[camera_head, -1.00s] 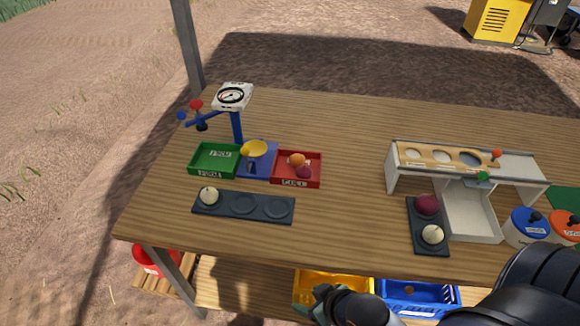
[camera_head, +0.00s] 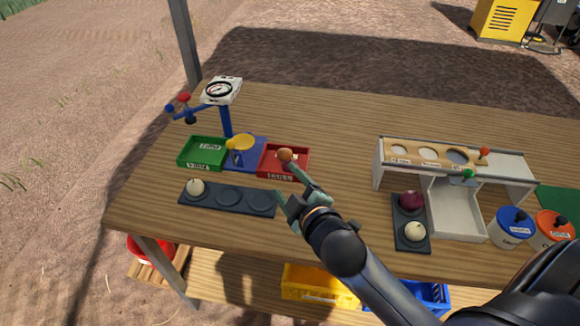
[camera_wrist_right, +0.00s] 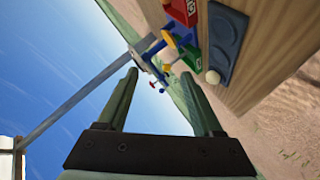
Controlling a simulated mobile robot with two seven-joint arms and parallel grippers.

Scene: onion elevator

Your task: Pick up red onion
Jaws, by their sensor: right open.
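A dark red onion (camera_head: 411,200) sits in the back hollow of the dark right-hand tray (camera_head: 397,222), behind a white onion (camera_head: 415,231). An orange-brown round item (camera_head: 285,155) shows in the red tray (camera_head: 267,160) at the middle left. My right gripper (camera_head: 284,180) is open and empty, its fingers over the front right of that red tray; they hide part of it. In the right wrist view the open fingers (camera_wrist_right: 160,76) frame only background, with nothing between them. My left gripper is not in view.
A long dark tray (camera_head: 229,195) with a white onion (camera_head: 196,187) lies at left. The green tray (camera_head: 187,151) and dial scale (camera_head: 220,91) stand behind. A white sorting stand (camera_head: 379,165) and lidded pots (camera_head: 511,228) are at right. The table's middle is clear.

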